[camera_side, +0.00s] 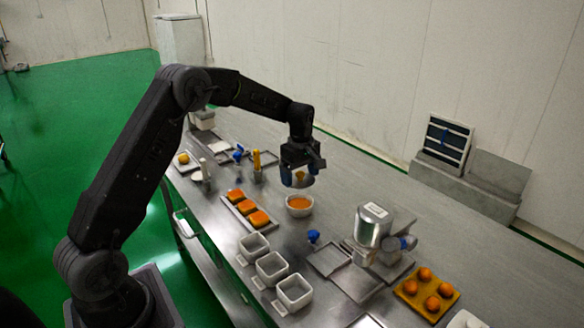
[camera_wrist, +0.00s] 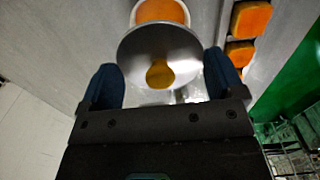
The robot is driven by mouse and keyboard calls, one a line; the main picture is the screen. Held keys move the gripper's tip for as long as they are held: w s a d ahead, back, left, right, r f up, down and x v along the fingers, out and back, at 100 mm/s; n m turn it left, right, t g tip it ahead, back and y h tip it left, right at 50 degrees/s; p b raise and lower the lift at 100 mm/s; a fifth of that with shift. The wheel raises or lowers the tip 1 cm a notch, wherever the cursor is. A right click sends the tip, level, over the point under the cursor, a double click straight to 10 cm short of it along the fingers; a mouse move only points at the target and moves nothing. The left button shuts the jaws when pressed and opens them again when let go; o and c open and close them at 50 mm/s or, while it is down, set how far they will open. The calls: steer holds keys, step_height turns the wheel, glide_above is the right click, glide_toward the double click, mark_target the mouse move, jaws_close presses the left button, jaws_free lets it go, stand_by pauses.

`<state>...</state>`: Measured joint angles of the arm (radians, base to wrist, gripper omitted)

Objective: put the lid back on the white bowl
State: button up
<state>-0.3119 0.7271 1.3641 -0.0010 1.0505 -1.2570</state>
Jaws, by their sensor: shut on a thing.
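The white bowl (camera_side: 299,206) stands on the steel table with an orange filling in it. In the wrist view the bowl (camera_wrist: 160,12) is partly hidden behind the lid. The lid (camera_wrist: 160,52) is a round metal disc with a yellow-orange knob. My gripper (camera_side: 300,176) is above the bowl, and the lid shows between its fingers in the side view. In the wrist view my gripper (camera_wrist: 165,88) has its blue fingers on both sides of the lid's near part, shut on it. The lid is apart from the bowl.
A tray with several orange blocks (camera_side: 248,208) lies left of the bowl. Several empty white containers (camera_side: 271,268) stand in front. A metal canister (camera_side: 372,226) and a yellow tray (camera_side: 410,302) with orange balls are at the right. The table behind the bowl is clear.

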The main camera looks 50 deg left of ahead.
steer(key=shift+f, duration=3.1)
steer(key=shift+f, duration=0.2)
steer(key=o, duration=0.7)
steer(key=shift+c, duration=0.2)
steer(key=shift+r, duration=0.15)
steer(key=shift+r, duration=3.35)
jaws_close()
